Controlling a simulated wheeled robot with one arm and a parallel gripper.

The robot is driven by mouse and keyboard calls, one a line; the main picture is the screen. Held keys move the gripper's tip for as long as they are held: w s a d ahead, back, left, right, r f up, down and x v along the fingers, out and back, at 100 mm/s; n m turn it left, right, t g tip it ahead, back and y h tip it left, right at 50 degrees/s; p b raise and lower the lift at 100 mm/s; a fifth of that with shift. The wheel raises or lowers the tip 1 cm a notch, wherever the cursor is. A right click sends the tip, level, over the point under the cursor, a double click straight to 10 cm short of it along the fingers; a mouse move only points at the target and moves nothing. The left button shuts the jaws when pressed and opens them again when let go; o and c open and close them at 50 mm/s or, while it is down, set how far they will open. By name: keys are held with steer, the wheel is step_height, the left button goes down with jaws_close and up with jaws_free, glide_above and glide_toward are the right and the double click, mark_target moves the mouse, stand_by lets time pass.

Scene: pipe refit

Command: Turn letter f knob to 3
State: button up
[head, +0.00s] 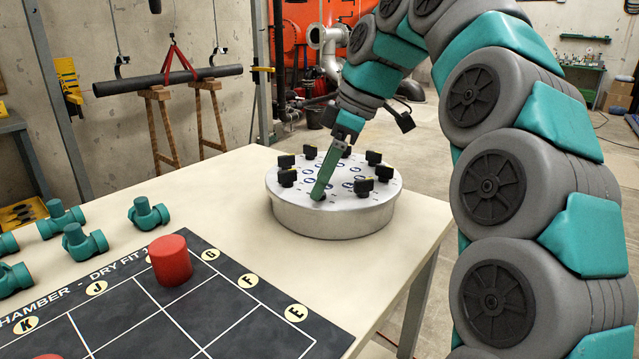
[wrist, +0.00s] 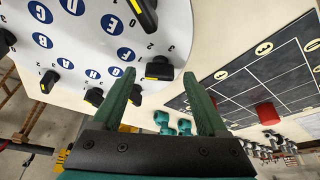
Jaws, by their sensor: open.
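A round silver panel (head: 335,220) stands on the table, with several black knobs around its top and blue letter discs inside them. In the wrist view the panel (wrist: 75,50) fills the upper left, with letters and small numbers printed on it. My gripper (head: 318,197) reaches down over the panel's front edge. In the wrist view my gripper (wrist: 160,76) has its green fingers apart, and a black knob (wrist: 158,70) shows between the tips. I cannot tell whether the fingers touch it.
A dark mat (head: 120,315) with lettered yellow discs lies at the front left, with a red cylinder (head: 170,260) on it. Several teal pipe fittings (head: 85,242) lie at the left. The table (head: 215,200) is bare between the fittings and the panel.

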steer(key=shift+f, duration=0.2)
steer(key=shift+c, duration=0.2)
jaws_close()
stand_by(0.4)
